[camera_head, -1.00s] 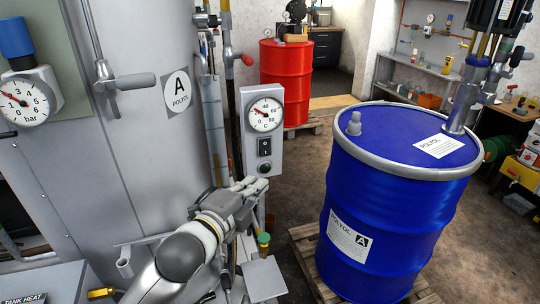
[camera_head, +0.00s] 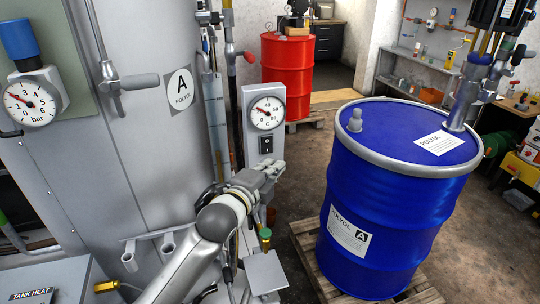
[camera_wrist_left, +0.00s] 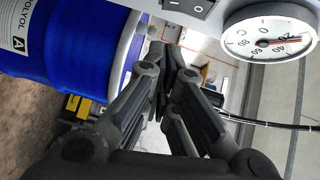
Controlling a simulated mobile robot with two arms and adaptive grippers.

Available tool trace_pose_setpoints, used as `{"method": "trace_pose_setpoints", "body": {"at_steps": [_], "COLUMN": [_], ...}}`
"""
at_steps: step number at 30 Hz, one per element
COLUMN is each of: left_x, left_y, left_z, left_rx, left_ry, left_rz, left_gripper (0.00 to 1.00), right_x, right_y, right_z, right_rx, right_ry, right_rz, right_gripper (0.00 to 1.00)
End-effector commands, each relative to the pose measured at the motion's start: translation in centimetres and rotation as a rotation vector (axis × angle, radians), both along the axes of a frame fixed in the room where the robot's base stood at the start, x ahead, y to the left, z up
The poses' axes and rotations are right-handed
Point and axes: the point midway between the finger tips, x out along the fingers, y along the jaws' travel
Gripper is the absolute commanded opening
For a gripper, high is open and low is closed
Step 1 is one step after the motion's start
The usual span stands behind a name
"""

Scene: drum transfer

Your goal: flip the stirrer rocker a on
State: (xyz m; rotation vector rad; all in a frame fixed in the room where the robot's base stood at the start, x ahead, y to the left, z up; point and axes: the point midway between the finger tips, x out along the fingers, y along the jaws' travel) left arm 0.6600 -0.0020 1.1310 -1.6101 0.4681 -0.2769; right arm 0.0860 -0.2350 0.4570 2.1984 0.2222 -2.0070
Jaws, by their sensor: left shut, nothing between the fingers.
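The stirrer rocker (camera_head: 266,144) is a small black switch on a grey panel (camera_head: 249,110), below a round temperature gauge (camera_head: 266,113). The panel stands beside the steel tank marked A POLYOL (camera_head: 180,88). In the left wrist view the rocker (camera_wrist_left: 200,8) shows at the top edge, partly cut off, with white marks on it. My left gripper (camera_head: 277,167) is shut and empty, just below the rocker in the head view, covering the panel's lower part. In the left wrist view its fingertips (camera_wrist_left: 171,62) are together below the panel's edge. I cannot tell whether they touch it.
A blue POLYOL drum (camera_head: 385,215) stands on a wooden pallet (camera_head: 318,268) to the right. A red drum (camera_head: 287,72) stands behind. Bare floor lies between the panel and the blue drum.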

Motion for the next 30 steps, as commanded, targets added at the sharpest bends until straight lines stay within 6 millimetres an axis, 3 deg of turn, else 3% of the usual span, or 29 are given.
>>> {"method": "trace_pose_setpoints", "body": {"at_steps": [4, 13, 30], "left_x": [1.8, 4.6, 5.2], "left_y": [-0.8, 0.3, 0.5], "left_z": [0.0, -0.5, -0.9], "left_rx": [0.000, 0.001, 0.001], "left_ry": [0.001, 0.000, -0.004], "left_rz": [0.001, 0.001, 0.001], "left_gripper": [0.00, 0.00, 0.00], "right_x": [0.0, 0.1, 0.1], "right_y": [-0.1, -0.2, -0.2], "right_z": [0.7, 1.7, 1.6], "right_rx": [-0.001, -0.003, -0.003], "right_ry": [0.000, -0.002, -0.002], "right_rz": [0.000, 0.000, -0.001], "right_gripper": [0.48, 0.48, 0.48]}}
